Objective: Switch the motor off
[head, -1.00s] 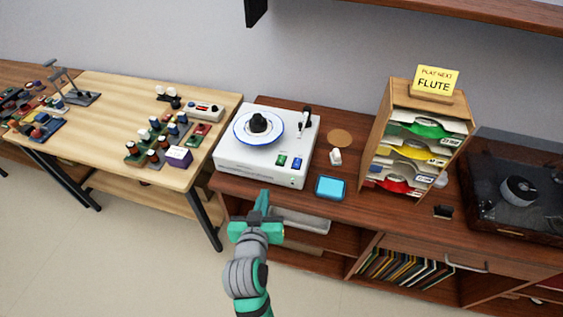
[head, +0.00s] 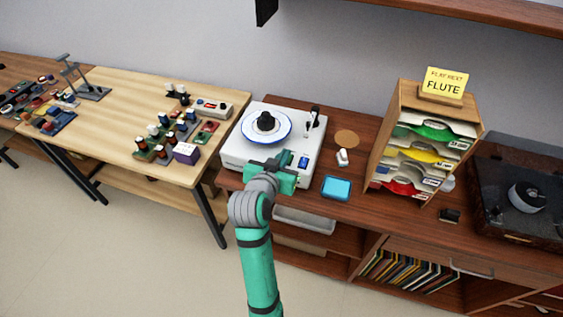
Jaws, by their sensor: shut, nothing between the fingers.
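A white turntable (head: 235,150) stands at the left end of the dark wooden cabinet. A white disc with a blue rim (head: 284,128) lies on it, with a black knob-like piece (head: 266,121) at its centre. A blue button (head: 304,162) shows at the turntable's front right. My gripper (head: 287,158) is shut and empty over the front of the turntable, just left of the blue button. It covers the spot of the green button, so I cannot tell whether it touches that button. The tonearm (head: 314,119) stands at the right side of the deck.
A light blue framed pad (head: 336,188), a small white item (head: 342,157) and a round cork mat (head: 347,138) lie to the right. A wooden sleeve rack (head: 382,135) carries a "FLUTE" sign (head: 444,83). A second, dark turntable (head: 490,205) stands far right. A workbench (head: 120,95) with small parts is left.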

